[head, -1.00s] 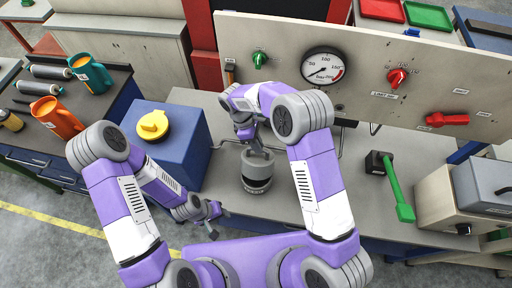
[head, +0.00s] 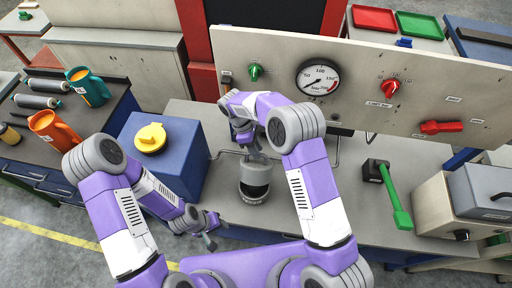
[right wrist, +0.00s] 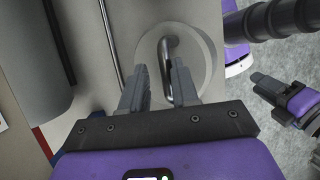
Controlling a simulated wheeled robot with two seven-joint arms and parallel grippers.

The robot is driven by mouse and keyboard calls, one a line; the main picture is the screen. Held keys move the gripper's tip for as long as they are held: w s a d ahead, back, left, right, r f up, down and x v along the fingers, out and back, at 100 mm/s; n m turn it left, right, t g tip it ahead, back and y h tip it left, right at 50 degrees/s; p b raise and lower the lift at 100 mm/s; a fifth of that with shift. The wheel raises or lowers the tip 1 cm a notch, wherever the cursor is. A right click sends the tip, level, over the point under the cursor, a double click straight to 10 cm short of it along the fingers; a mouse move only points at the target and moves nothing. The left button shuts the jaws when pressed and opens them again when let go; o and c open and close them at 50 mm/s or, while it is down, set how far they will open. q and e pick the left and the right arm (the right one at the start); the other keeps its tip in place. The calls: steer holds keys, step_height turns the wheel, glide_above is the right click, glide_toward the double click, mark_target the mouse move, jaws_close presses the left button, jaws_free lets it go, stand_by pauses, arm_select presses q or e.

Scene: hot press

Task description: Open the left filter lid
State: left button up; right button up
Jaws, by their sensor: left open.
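The grey filter (head: 254,190) with a dark band stands on the bench in the head view, its round lid on top. In the right wrist view the lid (right wrist: 205,45) shows from above, with a metal bar handle (right wrist: 168,55). My right gripper (right wrist: 160,90) is over the lid, fingers apart, with the handle between them and nearer the right finger. In the head view my right gripper (head: 256,154) is partly hidden by its arm. My left gripper (head: 211,232) is open and empty, low and left of the filter; it also shows in the right wrist view (right wrist: 268,92).
A blue box (head: 180,165) with a yellow knob (head: 151,137) stands left of the filter. A panel with a gauge (head: 318,78) rises behind. Thin pipes run behind the filter.

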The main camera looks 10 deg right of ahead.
steer(key=shift+o, duration=0.7)
steer(key=shift+w, duration=0.1)
steer(key=shift+r, duration=0.1)
steer(key=v, duration=0.7)
steer(key=shift+r, duration=0.25)
steer(key=shift+a+f, duration=0.1)
